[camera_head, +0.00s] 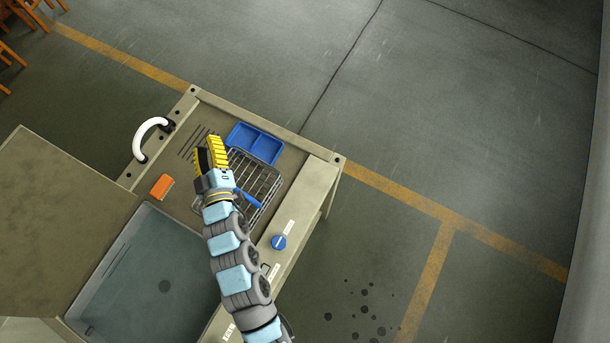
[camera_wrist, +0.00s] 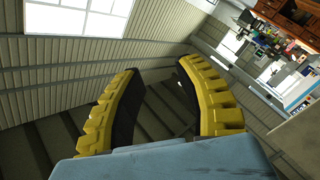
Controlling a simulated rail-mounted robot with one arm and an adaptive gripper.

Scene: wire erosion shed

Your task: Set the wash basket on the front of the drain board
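The wash basket (camera_head: 266,187), a wire basket with a blue handle (camera_head: 247,199), appears to rest on the drain board (camera_head: 212,119) in the head view. It lies right of my gripper and arm, which hide its left part. My gripper (camera_head: 209,153) has yellow fingers and is over the board, beside the basket's upper left edge. In the wrist view, the fingers (camera_wrist: 158,105) are spread with nothing between them. That view faces a slatted wall and window, and the basket is not in it.
An orange block (camera_head: 161,186) lies to the left, below a white curved tube (camera_head: 147,137). A basin (camera_head: 150,275) is at lower left.

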